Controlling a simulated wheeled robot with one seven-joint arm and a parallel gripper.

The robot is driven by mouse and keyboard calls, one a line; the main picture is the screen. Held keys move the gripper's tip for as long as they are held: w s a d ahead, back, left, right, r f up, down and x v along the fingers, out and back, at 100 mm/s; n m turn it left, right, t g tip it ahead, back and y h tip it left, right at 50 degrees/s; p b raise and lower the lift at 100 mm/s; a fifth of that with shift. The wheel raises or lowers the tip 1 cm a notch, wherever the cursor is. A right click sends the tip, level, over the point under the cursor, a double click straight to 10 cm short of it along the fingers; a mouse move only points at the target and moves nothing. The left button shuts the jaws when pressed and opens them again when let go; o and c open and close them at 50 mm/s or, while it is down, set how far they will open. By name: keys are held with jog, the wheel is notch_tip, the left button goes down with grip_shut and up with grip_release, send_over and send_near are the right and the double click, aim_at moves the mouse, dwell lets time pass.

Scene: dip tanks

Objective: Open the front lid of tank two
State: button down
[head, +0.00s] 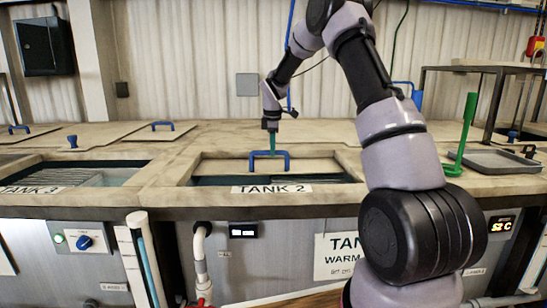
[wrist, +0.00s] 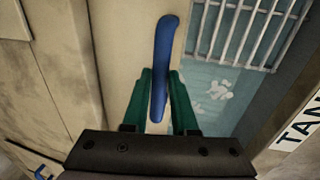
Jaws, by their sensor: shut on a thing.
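The front lid (head: 225,166) of tank two is a beige panel behind the "TANK 2" label (head: 272,189), with a blue bar handle (head: 285,160). A dark gap shows between the lid and the tank's front rim, so the tank is partly uncovered. In the wrist view, the lid (wrist: 118,50) lies left of the opening, where bluish liquid (wrist: 210,92) and a metal grate (wrist: 243,28) show. My gripper (head: 271,142) reaches down over the lid. Its green fingers (wrist: 160,75) are shut on the blue handle (wrist: 165,40), one on each side.
Tank three (head: 75,174) stands open at the left. A closed lid with a blue handle (head: 162,125) lies behind it. A grey tray (head: 495,160) and an upright green handle (head: 466,125) stand to the right. Flat covers lie behind tank two.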

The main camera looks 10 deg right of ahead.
jog(key=w, duration=0.3)
jog(key=w+d, duration=0.1)
jog(key=w, duration=0.3)
jog(key=w+d, duration=0.1)
jog(key=w, duration=0.3)
jog(key=shift+d, duration=0.1)
jog(key=c, duration=0.7)
grip_release()
jog(key=shift+r, duration=0.15)
notch_tip(320, 180, up, 10)
jog(key=s, duration=0.2)
jog(key=shift+a+r, duration=0.2)
jog(key=shift+s, duration=0.1)
